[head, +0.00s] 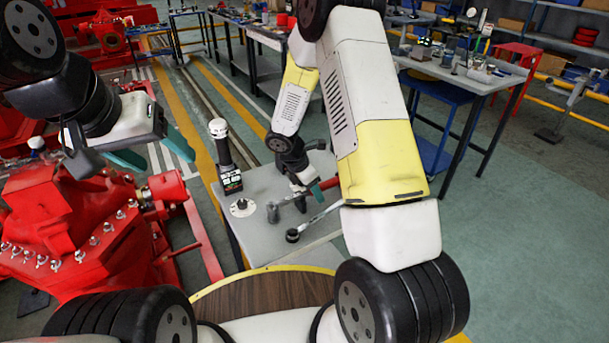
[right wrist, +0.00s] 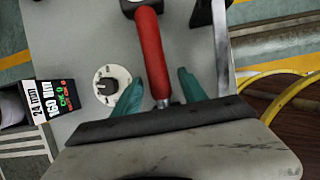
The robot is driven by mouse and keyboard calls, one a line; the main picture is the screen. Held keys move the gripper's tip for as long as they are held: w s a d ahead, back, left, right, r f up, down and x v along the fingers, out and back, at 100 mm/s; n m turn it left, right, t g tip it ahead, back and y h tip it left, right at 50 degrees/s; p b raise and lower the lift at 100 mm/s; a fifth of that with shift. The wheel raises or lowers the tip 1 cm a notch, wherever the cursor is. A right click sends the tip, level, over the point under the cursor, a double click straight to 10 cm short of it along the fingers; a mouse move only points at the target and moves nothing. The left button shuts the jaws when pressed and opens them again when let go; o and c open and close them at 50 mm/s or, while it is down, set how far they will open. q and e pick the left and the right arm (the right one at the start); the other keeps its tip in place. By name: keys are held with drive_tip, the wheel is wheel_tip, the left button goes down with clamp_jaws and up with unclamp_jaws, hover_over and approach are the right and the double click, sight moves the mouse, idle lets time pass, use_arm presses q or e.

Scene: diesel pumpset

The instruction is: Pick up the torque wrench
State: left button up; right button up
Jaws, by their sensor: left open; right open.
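A red-handled tool (right wrist: 150,50) lies on the grey table (head: 257,240) and has a thin metal shaft; its red part also shows in the head view (head: 328,183). I cannot tell for sure that it is the torque wrench. A second tool with a bright metal shaft and round dark head (head: 292,236) lies nearer me. My right gripper (right wrist: 158,92) is open, its green fingers to either side of the red-handled tool's narrow end; contact cannot be told. My left gripper (head: 152,153) is open and empty above the red machine.
A black upright device (head: 226,160) with a white top and a "160 Nm" display stands on the table. A white disc with a dark knob (head: 242,207) lies nearby. The red pump machine (head: 75,220) fills the left. A workbench (head: 460,70) stands behind on the right.

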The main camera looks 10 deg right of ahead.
drive_tip(key=shift+d+f, duration=0.1)
drive_tip(key=shift+f, duration=0.15)
clamp_jaws()
drive_tip(key=shift+w+r, duration=0.1)
idle(1.2)
